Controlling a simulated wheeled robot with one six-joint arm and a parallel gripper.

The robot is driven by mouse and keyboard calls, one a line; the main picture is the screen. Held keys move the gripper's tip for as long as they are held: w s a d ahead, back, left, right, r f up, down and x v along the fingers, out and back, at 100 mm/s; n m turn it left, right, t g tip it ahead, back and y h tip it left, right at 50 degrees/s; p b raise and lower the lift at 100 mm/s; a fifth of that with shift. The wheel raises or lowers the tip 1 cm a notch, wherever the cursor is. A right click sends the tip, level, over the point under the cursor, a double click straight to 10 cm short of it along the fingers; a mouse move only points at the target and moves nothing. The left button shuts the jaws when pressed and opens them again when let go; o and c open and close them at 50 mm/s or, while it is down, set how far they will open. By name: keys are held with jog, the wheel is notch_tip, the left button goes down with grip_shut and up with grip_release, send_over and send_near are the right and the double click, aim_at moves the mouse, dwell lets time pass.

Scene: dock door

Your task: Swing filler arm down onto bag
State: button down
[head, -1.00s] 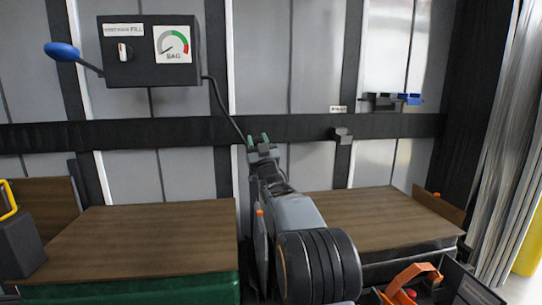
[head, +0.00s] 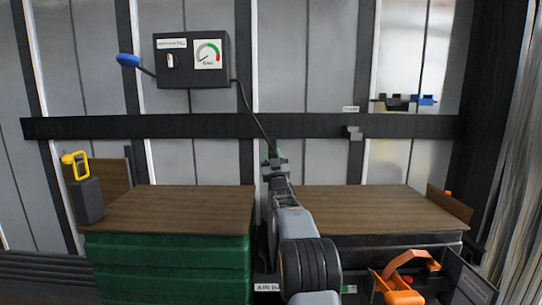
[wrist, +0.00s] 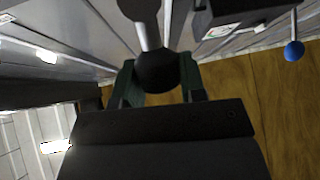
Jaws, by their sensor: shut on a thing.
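My gripper (head: 276,160) is between the two cargo stacks, low in front of the dark rail. In the wrist view its green fingers (wrist: 160,88) are shut on a dark ball (wrist: 158,70) on a grey rod (wrist: 150,36). A thin black line (head: 257,122), perhaps the filler arm or its hose, runs from the right side of the fill box (head: 190,76) down to my gripper. The box carries a knob and a BAG gauge (head: 208,54), its needle low left. A blue-knobbed lever (head: 128,60) sticks out left. I cannot make out the bag; my arm covers much of the gap.
A wooden-topped stack with green sides (head: 170,250) stands left, a dark-sided one with a wooden top (head: 375,210) right. A yellow-handled block (head: 90,198) is at the far left. An orange-handled tool (head: 400,270) is front right. A dark rail (head: 120,127) crosses the wall.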

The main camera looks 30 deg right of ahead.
jog(key=shift+w+a+f, duration=0.15)
jog(key=shift+f, duration=0.1)
jog(key=c, duration=1)
grip_release()
jog(key=shift+w, duration=0.1)
jog(key=o, duration=0.3)
jog(key=shift+d+r, duration=0.1)
jog(key=shift+d, duration=0.1)
jog(key=shift+s, duration=0.2)
